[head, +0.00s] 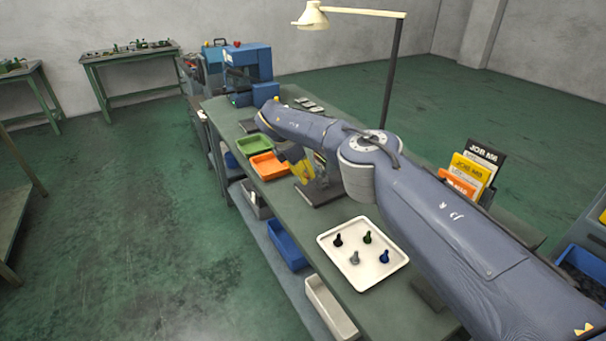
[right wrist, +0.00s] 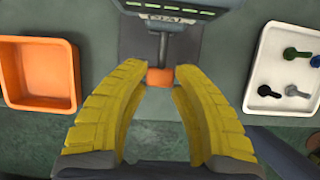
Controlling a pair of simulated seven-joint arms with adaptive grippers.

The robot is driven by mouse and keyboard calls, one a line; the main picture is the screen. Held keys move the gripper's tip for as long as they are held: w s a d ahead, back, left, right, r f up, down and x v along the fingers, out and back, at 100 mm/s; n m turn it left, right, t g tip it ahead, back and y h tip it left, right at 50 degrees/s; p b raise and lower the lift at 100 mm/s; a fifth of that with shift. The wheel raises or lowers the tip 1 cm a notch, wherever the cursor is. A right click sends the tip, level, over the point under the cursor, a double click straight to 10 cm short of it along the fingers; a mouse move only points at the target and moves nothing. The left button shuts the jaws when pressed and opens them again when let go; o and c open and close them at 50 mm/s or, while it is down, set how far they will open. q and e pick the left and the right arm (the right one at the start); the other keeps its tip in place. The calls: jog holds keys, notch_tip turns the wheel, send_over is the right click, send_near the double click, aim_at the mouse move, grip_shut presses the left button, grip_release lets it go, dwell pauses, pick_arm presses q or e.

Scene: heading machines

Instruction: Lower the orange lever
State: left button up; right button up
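The lever's orange end (right wrist: 160,77) shows in the right wrist view, on a grey stem that comes down from a dark machine (right wrist: 170,10). In the head view my right gripper (head: 300,168) hangs over the bench beside the dark base of the machine (head: 318,191). My right arm hides most of the machine there, and I cannot make out the lever. My left gripper is not in view.
An orange tray (head: 268,166) and a green tray (head: 254,145) lie left of the machine. A white tray (head: 330,240) with several small coloured levers lies in front of it.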

grip_shut()
